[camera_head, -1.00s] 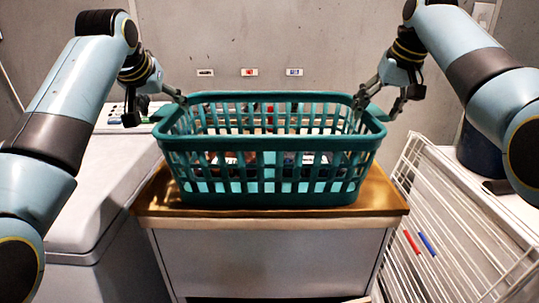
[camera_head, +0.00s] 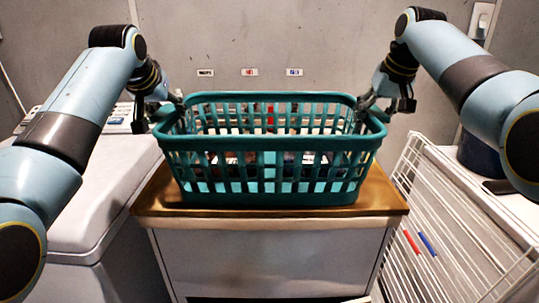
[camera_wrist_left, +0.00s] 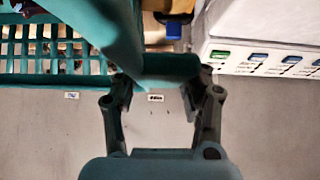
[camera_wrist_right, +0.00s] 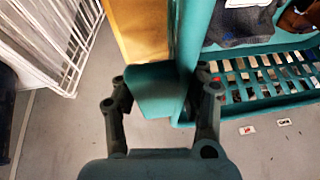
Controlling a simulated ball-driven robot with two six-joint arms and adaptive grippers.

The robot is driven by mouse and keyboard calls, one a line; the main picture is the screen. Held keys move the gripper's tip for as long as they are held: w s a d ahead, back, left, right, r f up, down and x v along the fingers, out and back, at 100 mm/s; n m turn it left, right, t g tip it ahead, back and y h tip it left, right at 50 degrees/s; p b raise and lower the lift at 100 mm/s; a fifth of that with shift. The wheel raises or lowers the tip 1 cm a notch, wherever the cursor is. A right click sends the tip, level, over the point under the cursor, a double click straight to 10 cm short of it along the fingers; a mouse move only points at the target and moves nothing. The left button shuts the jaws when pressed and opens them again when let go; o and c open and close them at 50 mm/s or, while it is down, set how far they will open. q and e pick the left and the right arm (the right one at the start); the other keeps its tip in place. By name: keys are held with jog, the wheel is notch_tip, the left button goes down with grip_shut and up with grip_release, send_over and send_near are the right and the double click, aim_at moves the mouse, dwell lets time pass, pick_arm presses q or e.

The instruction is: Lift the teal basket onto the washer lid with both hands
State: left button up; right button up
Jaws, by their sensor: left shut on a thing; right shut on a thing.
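The teal basket (camera_head: 268,190) stands level on a wooden-topped cabinet (camera_head: 385,195) in the head view. Dark clothing (camera_wrist_right: 238,25) lies inside it, partly hidden by the slatted walls. My left gripper (camera_head: 172,102) is shut on the basket's left handle, which shows between its fingers in the left wrist view (camera_wrist_left: 170,72). My right gripper (camera_head: 370,104) is shut on the right handle, seen between its fingers in the right wrist view (camera_wrist_right: 155,90). The washer (camera_head: 105,185), white with a closed lid, stands left of the cabinet, its control panel (camera_wrist_left: 265,60) at the back.
A white wire rack (camera_head: 455,225) with a red and a blue clip leans close to the cabinet's right side. A dark blue round container (camera_head: 480,150) stands behind it at the right. The grey wall (camera_head: 270,40) carries three small labels. The washer lid's visible part is clear.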

pick_arm(q)
grip_shut()
pick_arm(e)
grip_shut()
jog(key=shift+d, duration=0.1)
pick_arm(q)
jog(key=shift+r, duration=0.15)
pick_arm(e)
jog(key=shift+r, duration=0.1)
